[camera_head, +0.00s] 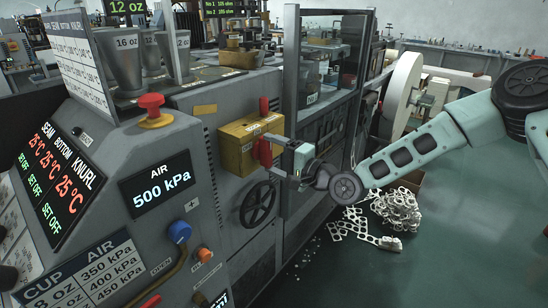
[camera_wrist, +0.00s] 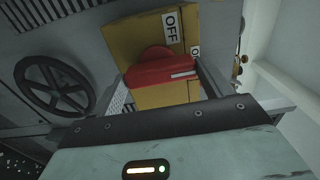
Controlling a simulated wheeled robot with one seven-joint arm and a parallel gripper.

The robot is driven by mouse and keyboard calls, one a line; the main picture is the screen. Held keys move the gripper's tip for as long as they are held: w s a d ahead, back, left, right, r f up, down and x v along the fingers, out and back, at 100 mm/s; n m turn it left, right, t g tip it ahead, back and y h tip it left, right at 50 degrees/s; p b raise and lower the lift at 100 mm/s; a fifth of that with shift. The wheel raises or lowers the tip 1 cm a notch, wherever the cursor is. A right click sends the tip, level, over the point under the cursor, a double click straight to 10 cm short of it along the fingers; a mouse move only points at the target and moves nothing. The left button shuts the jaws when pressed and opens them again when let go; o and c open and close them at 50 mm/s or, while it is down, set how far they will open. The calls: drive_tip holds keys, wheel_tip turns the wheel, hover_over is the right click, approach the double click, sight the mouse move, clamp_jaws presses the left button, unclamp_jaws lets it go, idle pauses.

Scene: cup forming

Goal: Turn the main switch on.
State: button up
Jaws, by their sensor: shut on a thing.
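The main switch is a yellow box (camera_head: 240,142) on the side of the grey machine, with a red handle (camera_head: 264,151) on its front. In the wrist view the red handle (camera_wrist: 160,73) lies across the yellow box (camera_wrist: 145,30), near a label reading OFF and a second, partly hidden label. My gripper (camera_head: 270,160) reaches in from the right and is shut on the red handle. In the wrist view my gripper (camera_wrist: 168,82) has one finger at each side of the handle. The lower part of the handle is partly hidden by my gripper in the head view.
A black handwheel (camera_head: 258,204) is just below the box. A red mushroom button (camera_head: 152,108), an air display (camera_head: 157,185) reading 500 kPa and a blue knob (camera_head: 179,232) are at left. A metal frame (camera_head: 291,80) stands close behind my gripper. Scrap (camera_head: 390,212) lies on the floor.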

idle(0.5)
drive_tip(key=o, duration=1)
drive_tip(key=shift+d, duration=0.1)
drive_tip(key=b+v, duration=0.3)
drive_tip(key=v, duration=1.4)
drive_tip(key=shift+s+f, duration=0.15)
drive_tip(key=shift+s, duration=0.05)
